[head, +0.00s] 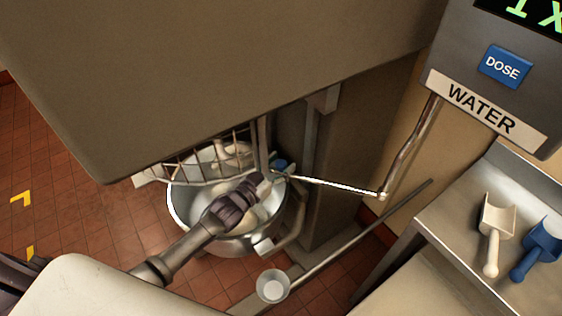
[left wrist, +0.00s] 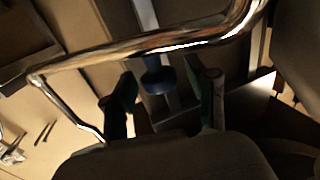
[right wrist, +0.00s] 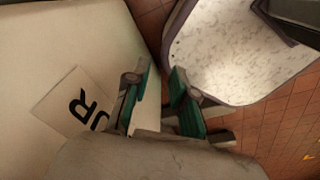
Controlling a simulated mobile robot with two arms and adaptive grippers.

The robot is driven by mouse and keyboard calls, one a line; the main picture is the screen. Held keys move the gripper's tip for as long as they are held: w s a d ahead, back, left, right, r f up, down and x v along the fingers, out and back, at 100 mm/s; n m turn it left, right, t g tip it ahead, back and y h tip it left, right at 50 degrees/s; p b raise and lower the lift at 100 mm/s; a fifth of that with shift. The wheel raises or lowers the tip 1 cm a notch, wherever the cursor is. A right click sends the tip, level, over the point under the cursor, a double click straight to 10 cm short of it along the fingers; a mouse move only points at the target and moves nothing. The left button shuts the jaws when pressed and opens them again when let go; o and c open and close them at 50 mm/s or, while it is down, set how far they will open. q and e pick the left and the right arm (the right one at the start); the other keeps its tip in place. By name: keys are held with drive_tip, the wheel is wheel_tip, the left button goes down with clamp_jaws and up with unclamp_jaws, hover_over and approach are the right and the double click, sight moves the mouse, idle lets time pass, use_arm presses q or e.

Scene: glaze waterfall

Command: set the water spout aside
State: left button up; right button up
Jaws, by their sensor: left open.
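The water spout (head: 335,186) is a thin shiny pipe. It comes down from the WATER dispenser (head: 490,105), bends at an elbow and runs left to the mixing bowl's edge. A blue piece (head: 281,165) shows near its far end. My left gripper (head: 264,184) is beside that end, over the bowl (head: 185,213). In the left wrist view the shiny pipe (left wrist: 150,45) crosses above the open fingers, and the blue piece (left wrist: 158,78) shows between them, with no clear contact. My right gripper (right wrist: 158,98) shows only in its wrist view, fingers apart, beside a pale panel.
The mixer's large grey-brown head (head: 230,70) hangs over the bowl, with a wire guard (head: 195,165) at its rim. A steel shelf (head: 455,215) at right holds a white scoop (head: 496,222) and a blue scoop (head: 540,245). A small cup (head: 272,286) stands low in front.

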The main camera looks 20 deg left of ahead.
use_arm(q)
drive_tip(key=shift+w+d, duration=0.15)
drive_tip(key=shift+w, duration=0.1)
clamp_jaws()
idle(0.3)
